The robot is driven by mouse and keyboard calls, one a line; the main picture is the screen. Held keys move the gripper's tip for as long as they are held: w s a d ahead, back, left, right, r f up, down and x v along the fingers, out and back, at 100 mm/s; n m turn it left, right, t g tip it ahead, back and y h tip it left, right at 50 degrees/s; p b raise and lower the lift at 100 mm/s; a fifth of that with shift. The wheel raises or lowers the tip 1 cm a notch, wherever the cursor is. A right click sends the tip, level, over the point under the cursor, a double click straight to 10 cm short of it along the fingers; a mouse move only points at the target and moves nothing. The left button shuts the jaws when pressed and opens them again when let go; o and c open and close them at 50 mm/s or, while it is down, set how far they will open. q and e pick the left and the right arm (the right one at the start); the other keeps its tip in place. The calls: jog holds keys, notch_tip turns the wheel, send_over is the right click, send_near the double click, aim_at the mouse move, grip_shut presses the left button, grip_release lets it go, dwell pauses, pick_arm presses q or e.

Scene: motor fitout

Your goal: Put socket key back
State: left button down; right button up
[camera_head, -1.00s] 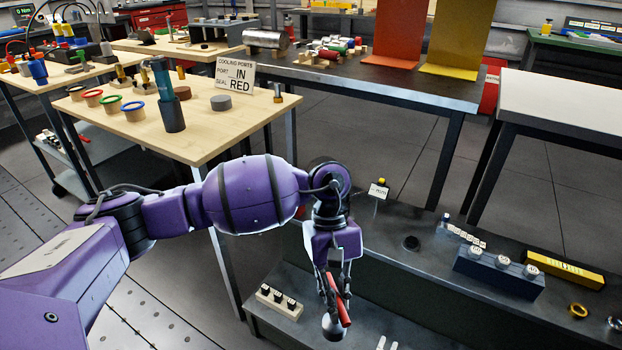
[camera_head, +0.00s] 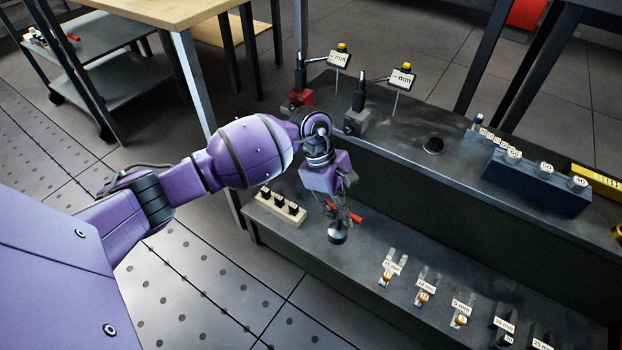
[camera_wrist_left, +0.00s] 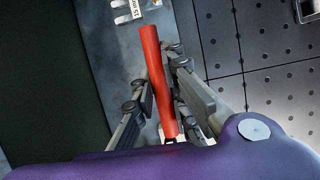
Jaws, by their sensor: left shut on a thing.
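My left gripper (camera_head: 341,214) is shut on the socket key, which has a red bar-shaped handle (camera_head: 355,216). The gripper points down over the lower shelf (camera_head: 350,270) of the dark bench. A dark rounded piece (camera_head: 338,236) hangs just below the fingers; I cannot tell whether it belongs to the key. In the left wrist view the red bar (camera_wrist_left: 159,80) lies lengthwise between the two fingers (camera_wrist_left: 168,105), its far end reaching beyond them. My right gripper is not in view.
A wooden block (camera_head: 280,208) with three black pieces stands left on the lower shelf. Several labelled stands (camera_head: 422,292) line its right part.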

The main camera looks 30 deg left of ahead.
pick_arm(q)
jog(key=w+f+b, duration=0.3)
jog(key=w+f, duration=0.1)
jog(key=f, duration=0.3)
jog(key=shift+f, duration=0.35)
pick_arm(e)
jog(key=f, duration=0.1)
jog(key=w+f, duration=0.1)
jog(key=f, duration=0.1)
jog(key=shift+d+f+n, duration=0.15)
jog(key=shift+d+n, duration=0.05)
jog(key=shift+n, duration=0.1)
pick_arm(q)
jog(key=shift+a+f, duration=0.1)
jog(key=c, duration=2.2)
grip_release()
jog(key=shift+f, duration=0.15)
jog(key=o, duration=0.5)
jog(key=shift+c, duration=0.2)
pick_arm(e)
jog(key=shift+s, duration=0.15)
